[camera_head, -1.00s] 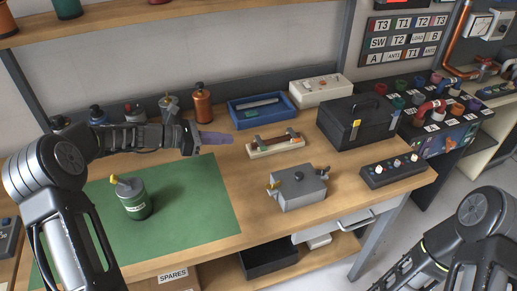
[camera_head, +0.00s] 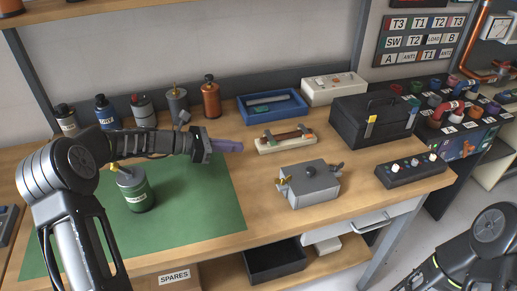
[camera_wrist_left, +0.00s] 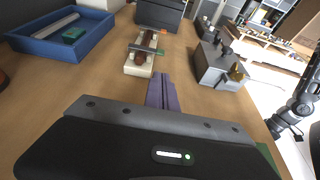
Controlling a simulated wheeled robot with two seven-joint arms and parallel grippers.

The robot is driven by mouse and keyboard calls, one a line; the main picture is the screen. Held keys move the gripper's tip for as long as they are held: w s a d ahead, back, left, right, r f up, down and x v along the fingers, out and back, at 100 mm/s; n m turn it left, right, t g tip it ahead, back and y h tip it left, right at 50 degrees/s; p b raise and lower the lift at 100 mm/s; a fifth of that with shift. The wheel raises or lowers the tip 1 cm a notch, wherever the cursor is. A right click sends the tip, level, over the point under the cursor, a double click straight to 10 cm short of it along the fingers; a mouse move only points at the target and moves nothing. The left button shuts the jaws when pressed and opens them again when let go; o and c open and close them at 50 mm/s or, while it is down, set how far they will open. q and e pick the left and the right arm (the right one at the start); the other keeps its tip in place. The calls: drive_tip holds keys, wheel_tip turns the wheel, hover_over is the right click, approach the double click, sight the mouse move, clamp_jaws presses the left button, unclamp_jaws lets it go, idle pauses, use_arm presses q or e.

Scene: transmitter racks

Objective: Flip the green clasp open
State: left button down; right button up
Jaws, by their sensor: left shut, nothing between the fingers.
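A small holder with a pale base (camera_head: 288,146) and a brown rod lies on the bench. It also shows in the left wrist view (camera_wrist_left: 138,69). There a thin metal strap crosses the rod, and its end is a green clasp (camera_wrist_left: 160,53) on the right side. The clasp is too small to judge clearly in the head view. My left gripper (camera_head: 240,147) has purple fingers, shut and empty. It points at the holder from the left, with a small gap in the head view. The purple fingers also show in the wrist view (camera_wrist_left: 161,92). My right gripper is out of frame.
A blue tray (camera_head: 250,118) lies behind the holder. A grey metal box (camera_head: 312,190) stands in front and a black toolbox (camera_head: 355,137) to the right. A green canister (camera_head: 142,203) stands on the green mat (camera_head: 205,215). Several bottles line the back.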

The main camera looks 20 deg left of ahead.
sight(264, 158)
use_arm(q)
drive_tip(key=p+x, duration=0.2)
drive_tip(key=x, duration=0.8)
idle(0.3)
